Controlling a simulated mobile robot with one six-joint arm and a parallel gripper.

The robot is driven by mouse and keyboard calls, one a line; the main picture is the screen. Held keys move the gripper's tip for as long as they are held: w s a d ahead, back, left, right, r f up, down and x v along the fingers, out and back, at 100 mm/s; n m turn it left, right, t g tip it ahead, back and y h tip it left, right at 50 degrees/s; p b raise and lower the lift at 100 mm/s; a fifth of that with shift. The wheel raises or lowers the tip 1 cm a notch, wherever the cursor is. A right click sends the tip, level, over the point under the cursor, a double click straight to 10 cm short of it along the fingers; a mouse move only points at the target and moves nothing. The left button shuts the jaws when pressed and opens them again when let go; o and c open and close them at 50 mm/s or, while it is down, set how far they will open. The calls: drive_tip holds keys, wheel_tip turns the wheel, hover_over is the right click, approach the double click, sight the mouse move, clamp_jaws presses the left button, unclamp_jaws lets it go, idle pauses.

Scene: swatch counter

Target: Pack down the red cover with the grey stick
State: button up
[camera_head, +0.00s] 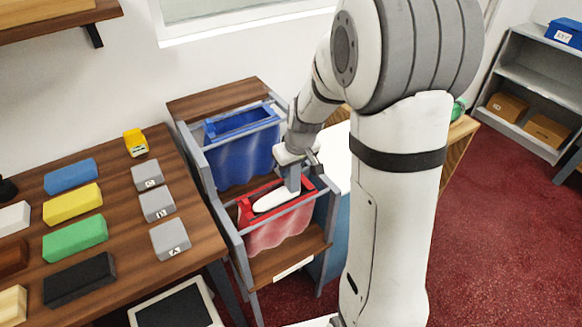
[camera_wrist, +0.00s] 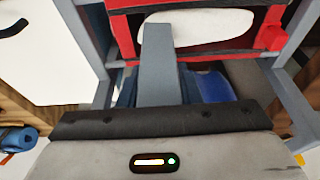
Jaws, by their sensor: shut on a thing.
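The red cover (camera_head: 279,229) hangs by its red frame in the front bay of a grey rack; the frame also shows in the wrist view (camera_wrist: 124,38). A white rounded pad (camera_head: 274,200) lies in its mouth, and it also shows in the wrist view (camera_wrist: 215,25). My gripper (camera_head: 297,160) is above the red frame, shut on the grey stick (camera_head: 293,179). The stick points down, its far end over the pad in the wrist view (camera_wrist: 160,65). I cannot tell whether they touch. The cover's inside is mostly hidden.
A blue cover (camera_head: 242,160) hangs in the rack's rear bay, close behind. The grey rack (camera_head: 232,232) has bars on both sides of the red frame. A wooden table (camera_head: 120,200) at left holds coloured blocks and grey lettered blocks (camera_head: 157,205). Red floor is open at right.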

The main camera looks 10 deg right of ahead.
drive_tip(key=shift+r+p, duration=3.65)
drive_tip(key=shift+r, duration=1.95)
